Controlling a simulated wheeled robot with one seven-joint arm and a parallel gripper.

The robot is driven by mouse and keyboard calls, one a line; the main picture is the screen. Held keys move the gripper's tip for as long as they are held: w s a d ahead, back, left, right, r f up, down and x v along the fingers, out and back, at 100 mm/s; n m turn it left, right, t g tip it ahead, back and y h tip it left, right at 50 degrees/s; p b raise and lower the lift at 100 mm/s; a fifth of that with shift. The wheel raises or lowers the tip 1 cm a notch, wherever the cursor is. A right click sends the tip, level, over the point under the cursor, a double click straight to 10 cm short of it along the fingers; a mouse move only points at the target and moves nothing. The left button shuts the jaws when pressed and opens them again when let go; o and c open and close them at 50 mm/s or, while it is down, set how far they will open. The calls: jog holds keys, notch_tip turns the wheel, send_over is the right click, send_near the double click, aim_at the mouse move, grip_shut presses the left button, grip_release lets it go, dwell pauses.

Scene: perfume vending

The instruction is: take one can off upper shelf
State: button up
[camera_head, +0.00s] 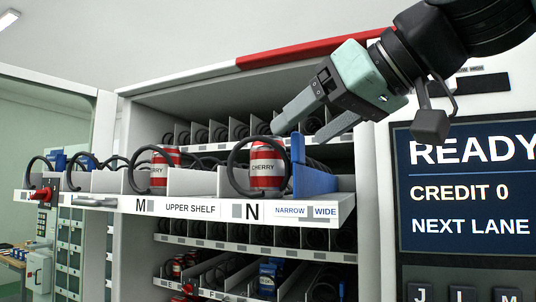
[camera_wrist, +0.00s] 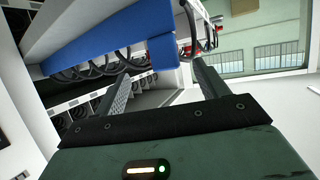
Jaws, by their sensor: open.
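A red-and-white can labelled CHERRY (camera_head: 267,165) stands upright in lane N of the pulled-out upper shelf (camera_head: 185,207), behind a black coil (camera_head: 231,168). A similar CHERRY can (camera_head: 159,170) stands in lane M to the left. My gripper (camera_head: 300,131) is open and empty, above and slightly right of the lane N can, with its fingers pointing down-left. A blue divider (camera_head: 312,181) stands right of that can. In the wrist view, the open fingers (camera_wrist: 160,75) show near a long blue panel (camera_wrist: 110,42); no can is clear between them.
A lower shelf (camera_head: 250,249) holds more coils, with red and blue cans below it. The machine's display panel (camera_head: 468,190) reads READY, at right. The open glass door is at far left.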

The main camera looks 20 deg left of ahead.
aim_at(280, 145)
jog(key=p+x, duration=0.1)
jog(key=x, duration=0.1)
jog(key=p+x, duration=0.2)
jog(key=x, duration=0.1)
jog(key=shift+s+a+r, duration=0.15)
jog(key=shift+s+a, duration=0.05)
jog(key=shift+a, duration=0.05)
jog(key=shift+w+a+f, duration=0.25)
jog(key=shift+a+f, duration=0.05)
jog(key=shift+a, duration=0.1)
jog(key=c, duration=1.2)
